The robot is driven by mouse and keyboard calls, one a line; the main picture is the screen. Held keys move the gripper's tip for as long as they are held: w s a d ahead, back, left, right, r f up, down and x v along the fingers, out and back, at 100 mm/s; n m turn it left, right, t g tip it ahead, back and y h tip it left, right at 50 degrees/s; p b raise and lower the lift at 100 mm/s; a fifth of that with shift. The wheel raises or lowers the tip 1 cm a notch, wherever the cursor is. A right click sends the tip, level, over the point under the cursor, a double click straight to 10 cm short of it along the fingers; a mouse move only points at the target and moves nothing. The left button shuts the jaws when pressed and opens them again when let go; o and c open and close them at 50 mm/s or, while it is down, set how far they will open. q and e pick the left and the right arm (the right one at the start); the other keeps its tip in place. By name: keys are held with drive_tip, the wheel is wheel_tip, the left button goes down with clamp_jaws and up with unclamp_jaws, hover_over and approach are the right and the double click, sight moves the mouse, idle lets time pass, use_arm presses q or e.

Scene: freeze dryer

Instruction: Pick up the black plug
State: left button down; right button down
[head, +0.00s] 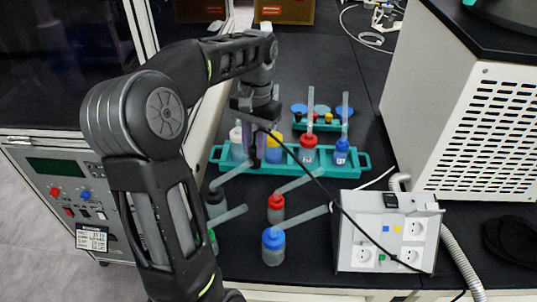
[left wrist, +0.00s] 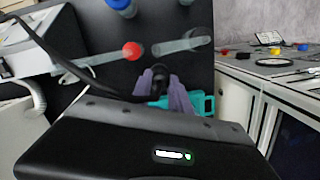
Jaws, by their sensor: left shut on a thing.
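My left gripper (head: 262,150) hangs over the left part of the teal rack in the head view. In the left wrist view its purple fingers (left wrist: 162,92) are closed on the black plug (left wrist: 160,73), a small dark piece that shows between and just past the fingertips. Most of the plug is hidden by the fingers. My right gripper is in neither view.
The teal rack (head: 359,170) holds several bottles with tubes. Loose bottles with red (head: 276,203), blue (head: 273,240) and dark caps (head: 215,200) stand in front. A white socket box (head: 362,232) and vented machine (head: 480,130) are at right. A black cable crosses the bench.

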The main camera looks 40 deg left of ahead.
use_arm(q)
drive_tip(key=shift+w+a, duration=0.25)
drive_tip(key=shift+a, duration=1)
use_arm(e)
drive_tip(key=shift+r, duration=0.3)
